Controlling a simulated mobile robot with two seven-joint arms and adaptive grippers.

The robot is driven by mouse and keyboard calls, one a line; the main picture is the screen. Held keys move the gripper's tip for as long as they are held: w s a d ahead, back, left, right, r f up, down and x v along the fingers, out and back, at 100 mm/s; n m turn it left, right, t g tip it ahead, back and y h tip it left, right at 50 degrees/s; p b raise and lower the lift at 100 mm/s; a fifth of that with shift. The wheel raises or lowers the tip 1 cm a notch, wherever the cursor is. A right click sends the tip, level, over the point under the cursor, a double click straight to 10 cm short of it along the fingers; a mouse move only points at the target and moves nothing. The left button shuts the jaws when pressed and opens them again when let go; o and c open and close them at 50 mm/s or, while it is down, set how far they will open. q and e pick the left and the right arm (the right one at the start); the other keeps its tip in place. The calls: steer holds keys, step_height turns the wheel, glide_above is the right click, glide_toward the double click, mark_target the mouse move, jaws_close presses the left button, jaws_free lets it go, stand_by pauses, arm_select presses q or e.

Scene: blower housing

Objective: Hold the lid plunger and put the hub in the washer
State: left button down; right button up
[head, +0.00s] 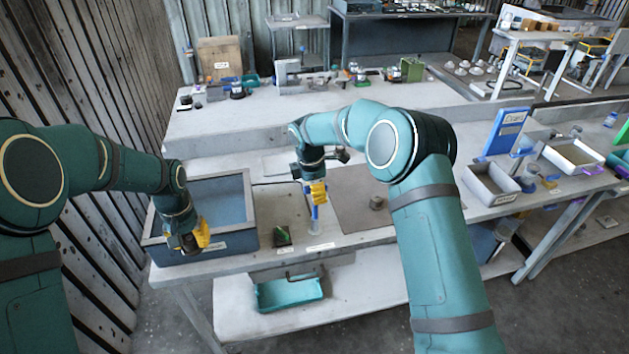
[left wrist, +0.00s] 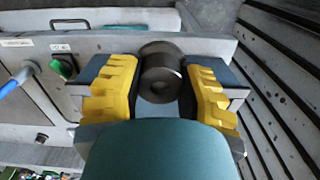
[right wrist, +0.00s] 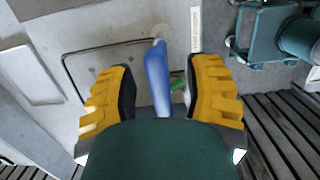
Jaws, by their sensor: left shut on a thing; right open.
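The hub (left wrist: 163,75), a dark grey cylinder with a bore, is between the yellow fingers of my left gripper (left wrist: 160,95). In the head view my left gripper (head: 196,242) holds it at the front wall of an open grey-blue box (head: 215,200), likely the washer. An upright blue handle (head: 318,215), likely the lid plunger, stands right of this box. My right gripper (head: 316,190) is open at its top. In the right wrist view the blue handle (right wrist: 157,80) runs between the spread fingers, with gaps on both sides.
A small green switch (head: 283,236) sits between box and handle. A brown mat (head: 355,210) with a grey cylindrical part (head: 377,202) lies to the right. A teal tray (head: 290,292) is below the table's front edge. White bins (head: 490,183) stand further right.

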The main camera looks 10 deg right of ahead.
steer(key=shift+f, duration=0.25)
jaws_close()
steer(key=shift+f, duration=0.1)
